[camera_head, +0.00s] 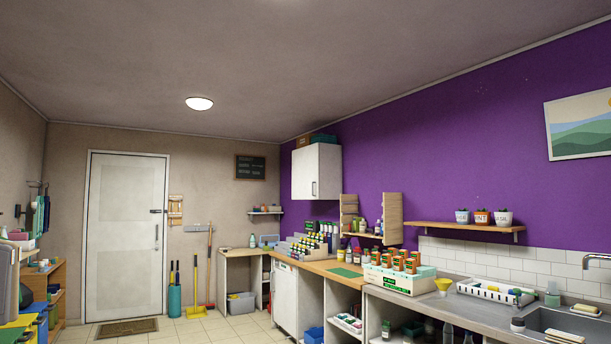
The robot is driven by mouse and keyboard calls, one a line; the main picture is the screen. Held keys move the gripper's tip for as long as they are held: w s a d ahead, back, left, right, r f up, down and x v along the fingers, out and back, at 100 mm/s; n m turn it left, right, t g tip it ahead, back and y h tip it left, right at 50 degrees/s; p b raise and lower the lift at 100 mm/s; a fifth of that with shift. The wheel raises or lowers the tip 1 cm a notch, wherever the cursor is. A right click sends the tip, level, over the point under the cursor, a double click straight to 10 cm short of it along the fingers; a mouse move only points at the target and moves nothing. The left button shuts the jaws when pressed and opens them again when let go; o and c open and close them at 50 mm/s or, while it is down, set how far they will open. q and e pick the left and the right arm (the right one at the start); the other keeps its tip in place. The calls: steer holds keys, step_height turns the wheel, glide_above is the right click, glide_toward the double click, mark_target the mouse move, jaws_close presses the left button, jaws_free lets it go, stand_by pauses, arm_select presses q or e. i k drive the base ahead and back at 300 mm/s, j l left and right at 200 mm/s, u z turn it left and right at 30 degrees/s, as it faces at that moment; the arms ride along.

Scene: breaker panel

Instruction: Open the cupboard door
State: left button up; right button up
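A white wall cupboard (302,173) hangs high on the purple wall, right of the picture's middle. Its door looks shut, with a dark upright handle (313,188) low on it. A lower white cupboard front (285,298) sits under the wooden worktop and also looks shut. Neither of my grippers is in view.
A wooden worktop (316,267) with bottles and boxes runs along the right wall, joining a grey counter with a sink (560,322). A wooden wall unit (392,218) stands out beside the cupboard.

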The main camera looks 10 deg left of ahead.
mark_target(306, 182)
steer(key=i+u, duration=0.15)
steer(key=u, duration=0.35)
steer(key=i, duration=1.35)
steer(key=i+j, duration=0.1)
steer(key=i, duration=2.55)
steer(key=i+j, duration=0.1)
steer(key=i, duration=1.2)
steer(key=i+z, duration=0.1)
steer(key=i, duration=1.25)
steer(key=i+j, duration=0.15)
steer(key=i, duration=1.2)
